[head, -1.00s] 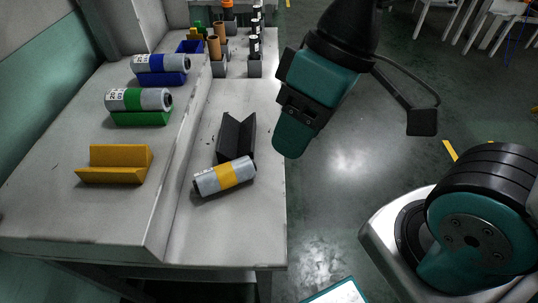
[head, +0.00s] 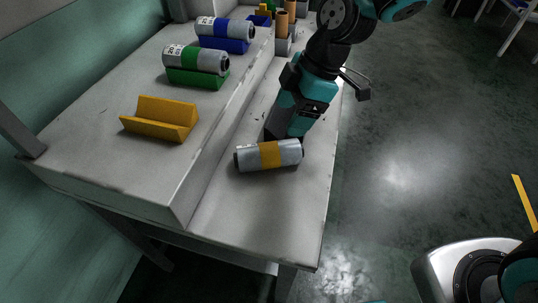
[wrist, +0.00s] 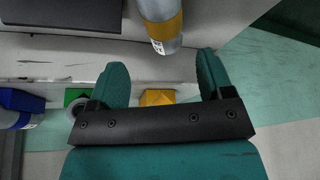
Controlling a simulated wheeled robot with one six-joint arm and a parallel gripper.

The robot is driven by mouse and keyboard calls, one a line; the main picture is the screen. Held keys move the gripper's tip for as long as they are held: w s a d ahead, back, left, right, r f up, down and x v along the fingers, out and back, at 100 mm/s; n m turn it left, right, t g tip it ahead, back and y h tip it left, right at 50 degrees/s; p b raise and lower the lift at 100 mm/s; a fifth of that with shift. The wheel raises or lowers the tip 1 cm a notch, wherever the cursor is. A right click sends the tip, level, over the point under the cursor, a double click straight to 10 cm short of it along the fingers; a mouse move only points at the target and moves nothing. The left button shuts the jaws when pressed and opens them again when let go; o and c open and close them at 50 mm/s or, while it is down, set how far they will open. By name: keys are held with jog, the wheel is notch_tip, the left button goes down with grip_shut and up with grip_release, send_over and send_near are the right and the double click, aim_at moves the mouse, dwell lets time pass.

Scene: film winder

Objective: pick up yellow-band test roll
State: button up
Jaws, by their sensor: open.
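The yellow-band test roll (head: 269,155) is a grey cylinder with a yellow middle band. In the wrist view the roll (wrist: 160,24) enters from the top, just beyond the gap between my fingers. My gripper (wrist: 163,70) is open with nothing between its fingers. In the head view my gripper (head: 288,130) is just behind the roll; whether it touches cannot be told.
On the raised shelf stand an empty yellow cradle (head: 160,118), a green-band roll (head: 196,59) on a green cradle (head: 197,78), and a blue-band roll (head: 225,28) on a blue cradle (head: 224,45). Brown tubes (head: 282,22) stand behind. The lower shelf's front is clear.

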aim_at(272, 146)
jog(key=x, duration=0.6)
jog(key=shift+a+f, duration=0.1)
jog(key=shift+f, duration=0.1)
jog(key=x, duration=0.5)
jog(key=shift+s+a, duration=0.1)
jog(key=shift+s, duration=0.05)
jog(key=shift+c, duration=0.3)
jog(key=c, duration=0.8)
